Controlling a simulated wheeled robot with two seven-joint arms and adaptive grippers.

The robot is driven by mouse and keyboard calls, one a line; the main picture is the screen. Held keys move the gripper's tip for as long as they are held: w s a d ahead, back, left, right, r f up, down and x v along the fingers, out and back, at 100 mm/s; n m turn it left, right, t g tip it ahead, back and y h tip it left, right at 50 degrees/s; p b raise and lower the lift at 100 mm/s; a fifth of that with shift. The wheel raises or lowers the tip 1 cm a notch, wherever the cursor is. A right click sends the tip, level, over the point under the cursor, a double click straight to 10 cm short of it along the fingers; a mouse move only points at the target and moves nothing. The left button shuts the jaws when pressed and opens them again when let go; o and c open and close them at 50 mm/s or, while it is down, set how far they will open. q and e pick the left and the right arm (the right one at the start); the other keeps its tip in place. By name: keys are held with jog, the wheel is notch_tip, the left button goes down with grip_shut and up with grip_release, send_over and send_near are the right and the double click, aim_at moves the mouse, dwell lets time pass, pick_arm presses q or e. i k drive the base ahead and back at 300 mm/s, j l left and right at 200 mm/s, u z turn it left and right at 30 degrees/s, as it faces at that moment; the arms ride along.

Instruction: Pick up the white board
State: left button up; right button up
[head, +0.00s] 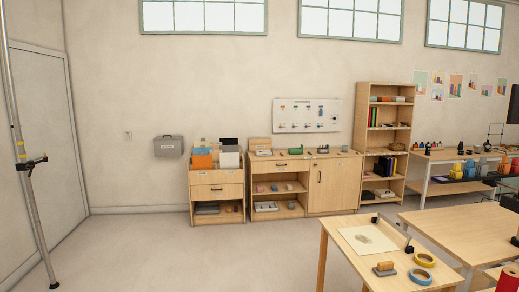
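Several things here are white and flat, and I cannot tell which one is the white board. A white panel (229,160) stands upright in the open top of the left wooden cabinet, beside orange and dark panels. A wide whitish board (307,115) with small coloured items hangs on the back wall. A pale sheet or board (367,239) lies on the near table. Neither of my grippers is in view.
Low wooden cabinets (335,188) and a tall bookshelf (388,142) line the back wall. A wooden table (339,262) with tape rolls (420,277) stands at front right. A metal pole (29,190) rises at the left. The floor (180,255) at centre-left is clear.

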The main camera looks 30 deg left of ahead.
aim_at(228, 160)
jog(key=i+j+u, duration=0.65)
jog(key=i, duration=0.3)
jog(key=i+j+u, duration=0.25)
jog(key=i, duration=0.75)
jog(key=i+u, duration=0.25)
jog(key=i, duration=2.75)
